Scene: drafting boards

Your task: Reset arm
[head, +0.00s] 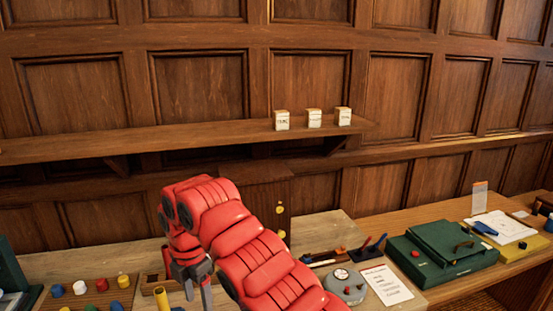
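My red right arm rises from the bottom of the head view, right of centre, and bends over to the left. Its gripper (196,290) points down above the bench, left of the arm. Its two grey fingers look apart, and I see nothing held between them. The fingertips are close to the bottom edge of the view. My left gripper is not in view.
A wooden shelf (190,139) with three small white boxes runs along the panelled wall. Coloured pieces stand at the lower left, near a yellow cylinder (161,298). A round grey gauge (345,285), a white card (387,284) and a green case (440,250) are on the right.

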